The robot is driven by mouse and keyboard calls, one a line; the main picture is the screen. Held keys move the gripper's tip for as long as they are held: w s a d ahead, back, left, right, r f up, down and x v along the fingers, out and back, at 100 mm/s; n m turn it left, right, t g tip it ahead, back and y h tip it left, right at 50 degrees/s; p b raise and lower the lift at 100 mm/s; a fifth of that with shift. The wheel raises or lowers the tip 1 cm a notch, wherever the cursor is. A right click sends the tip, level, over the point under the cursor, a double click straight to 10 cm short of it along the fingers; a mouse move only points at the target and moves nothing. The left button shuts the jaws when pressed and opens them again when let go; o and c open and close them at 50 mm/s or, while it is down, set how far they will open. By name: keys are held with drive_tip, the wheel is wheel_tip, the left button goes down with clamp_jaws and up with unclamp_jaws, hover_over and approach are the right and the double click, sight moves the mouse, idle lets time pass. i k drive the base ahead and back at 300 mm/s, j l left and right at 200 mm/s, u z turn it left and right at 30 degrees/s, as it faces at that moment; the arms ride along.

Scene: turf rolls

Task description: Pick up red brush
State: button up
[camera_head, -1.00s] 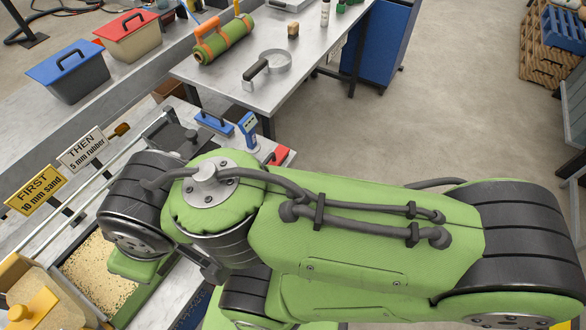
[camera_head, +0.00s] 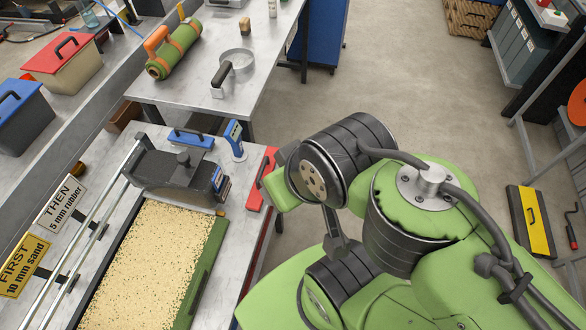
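A long red block (camera_head: 255,195), which may be the red brush, lies at the right edge of the near bench.
A sand-filled tray (camera_head: 214,250) lies on the near bench, with a dark carriage (camera_head: 185,172) on rails above its far end. A blue-handled tool (camera_head: 191,138) and blue gauge (camera_head: 234,140) stand close by. A yellow-black case (camera_head: 535,222) lies on the floor at right.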

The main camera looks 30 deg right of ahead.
sight(254, 203)
drive_tip(key=z, duration=0.35)
drive_tip(key=u, duration=1.75)
drive_tip(key=z, duration=0.5)
drive_tip(key=k+l+z, duration=0.15)
drive_tip(key=z, duration=0.85)
drive_tip(key=i+l+u, duration=0.1)
drive_tip(key=u, duration=0.4)
drive_tip(key=i+l+u, duration=0.25)
drive_tip(key=u, duration=0.2)
drive_tip(key=i+l+u, duration=0.2)
drive_tip(key=u, duration=0.3)
